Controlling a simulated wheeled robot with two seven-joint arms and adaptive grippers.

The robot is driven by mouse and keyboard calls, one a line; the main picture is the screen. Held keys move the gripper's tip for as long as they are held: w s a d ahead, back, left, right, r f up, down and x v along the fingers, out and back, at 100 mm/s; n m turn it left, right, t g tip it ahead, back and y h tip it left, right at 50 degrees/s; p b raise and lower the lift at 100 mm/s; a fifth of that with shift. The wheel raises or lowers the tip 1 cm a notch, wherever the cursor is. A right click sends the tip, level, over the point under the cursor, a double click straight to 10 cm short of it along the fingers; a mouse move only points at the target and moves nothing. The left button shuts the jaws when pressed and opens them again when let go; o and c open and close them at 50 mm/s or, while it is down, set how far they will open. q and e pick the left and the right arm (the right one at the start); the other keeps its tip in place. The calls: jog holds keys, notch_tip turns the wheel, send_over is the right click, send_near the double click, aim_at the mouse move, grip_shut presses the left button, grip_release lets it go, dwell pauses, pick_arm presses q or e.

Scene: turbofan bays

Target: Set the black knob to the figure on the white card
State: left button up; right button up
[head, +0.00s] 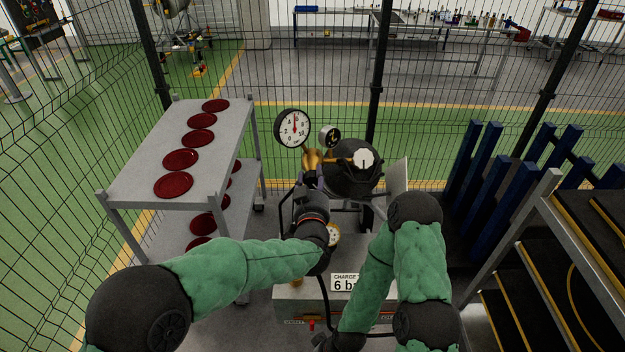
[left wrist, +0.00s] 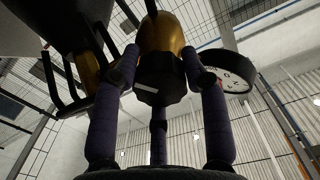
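The black knob (left wrist: 160,78) sits under a brass body (left wrist: 160,35) in the left wrist view. My left gripper (left wrist: 160,68) has its fingers around the knob from both sides and behind, and they appear to touch it. In the head view my left gripper (head: 306,192) hides the knob. The white card (head: 345,283) on the grey box reads "CHARGE" and "6 b", partly covered by my right arm. A large dial (head: 293,128) has a red needle pointing nearly straight up. My right gripper (head: 328,342) is low at the bottom edge, mostly hidden.
A smaller gauge (head: 330,136) stands beside the large dial. A grey shelf cart (head: 130,170) with dark red discs is on the left. A rack (head: 555,200) with yellow-edged dark panels is on the right. A wire fence closes the back.

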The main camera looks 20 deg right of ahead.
pick_arm(q)
jog(key=o, duration=0.3)
jog(key=v, duration=1.2)
dwell(0.3)
